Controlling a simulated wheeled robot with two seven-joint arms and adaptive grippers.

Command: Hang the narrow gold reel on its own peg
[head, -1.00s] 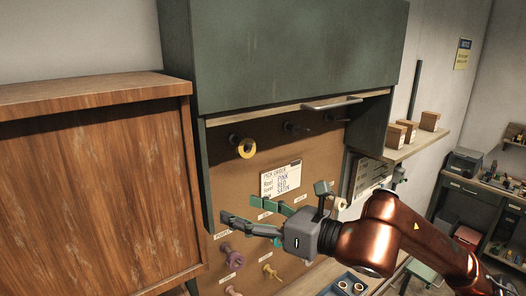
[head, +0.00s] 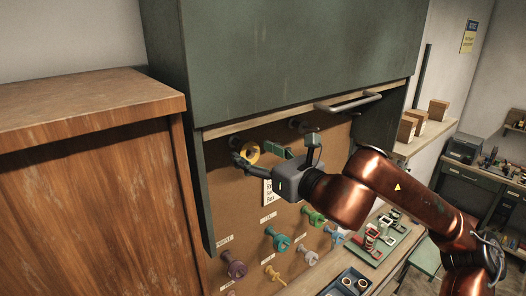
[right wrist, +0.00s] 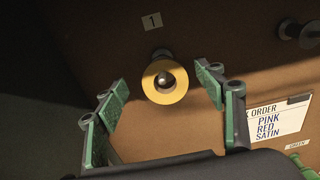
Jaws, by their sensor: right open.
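A narrow gold reel (head: 251,148) hangs on a dark peg near the top left of the brown pegboard. In the right wrist view the gold reel (right wrist: 165,98) is a flat ring with the peg's round knob (right wrist: 165,79) in its hole, below a label (right wrist: 152,21) reading 1. My right gripper (head: 255,157) is open in front of the board; its green-padded fingers (right wrist: 162,82) lie to the left and right of the reel, with gaps on both sides. I cannot tell whether the fingertips reach the reel's depth. My left gripper is not in view.
Another dark peg (right wrist: 308,35) is to the right. An order card (right wrist: 275,122) reads PINK, RED, SATIN. Coloured spools, such as a purple one (head: 234,264), hang lower on the board. The green cabinet (head: 285,65) overhangs above; a wooden cabinet (head: 90,200) stands left.

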